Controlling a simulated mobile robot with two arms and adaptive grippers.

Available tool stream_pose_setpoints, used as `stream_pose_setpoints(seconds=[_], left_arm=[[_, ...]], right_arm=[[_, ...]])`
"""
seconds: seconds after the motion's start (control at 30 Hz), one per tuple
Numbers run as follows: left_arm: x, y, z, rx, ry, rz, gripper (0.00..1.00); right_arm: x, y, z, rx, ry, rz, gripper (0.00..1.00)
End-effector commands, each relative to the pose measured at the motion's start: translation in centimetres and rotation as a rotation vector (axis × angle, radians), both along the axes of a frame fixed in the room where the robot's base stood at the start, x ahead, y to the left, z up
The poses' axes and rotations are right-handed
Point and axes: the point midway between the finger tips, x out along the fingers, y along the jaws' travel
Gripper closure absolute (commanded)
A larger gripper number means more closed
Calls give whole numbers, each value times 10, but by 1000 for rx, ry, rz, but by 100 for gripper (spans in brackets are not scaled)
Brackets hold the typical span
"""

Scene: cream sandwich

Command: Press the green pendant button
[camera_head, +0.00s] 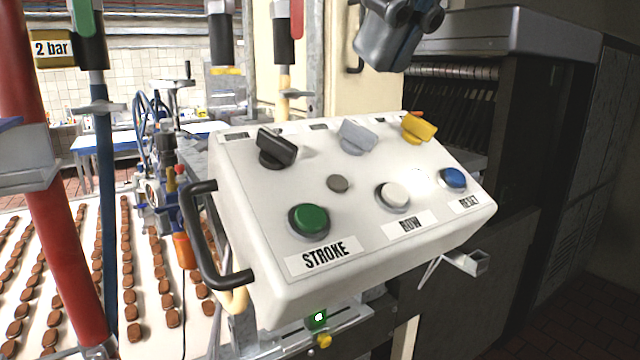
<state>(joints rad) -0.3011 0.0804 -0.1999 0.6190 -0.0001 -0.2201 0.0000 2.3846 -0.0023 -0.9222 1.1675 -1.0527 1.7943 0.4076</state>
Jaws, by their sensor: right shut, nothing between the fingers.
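The white control pendant (350,262) stands tilted in the middle of the head view. Its green button (311,219) is a round cap in a dark ring at the front left, above the STROKE label (323,256). My right gripper (384,45) is at the top edge, partly cut off by the frame. It is shut and empty, above and behind the pendant's far edge, apart from the green button. Nothing covers the button. My left gripper is not in view.
The panel also has a white button (393,195), a blue button (453,178), and black (277,147), grey (358,135) and yellow (419,128) knobs. A black handle (196,240) juts out at its left. Rows of brown pieces (135,332) lie on a belt at left.

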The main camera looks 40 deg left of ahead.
Motion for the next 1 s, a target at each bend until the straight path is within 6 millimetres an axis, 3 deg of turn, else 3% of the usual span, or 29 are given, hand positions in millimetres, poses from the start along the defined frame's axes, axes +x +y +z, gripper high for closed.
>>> stream_pose_setpoints(seconds=[0.53, 1.0], left_arm=[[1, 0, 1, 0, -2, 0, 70], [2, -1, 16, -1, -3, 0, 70]], right_arm=[[-2, 1, -6, -28, -34, -15, 100], [12, 44, -84, -28, -32, -10, 100]])
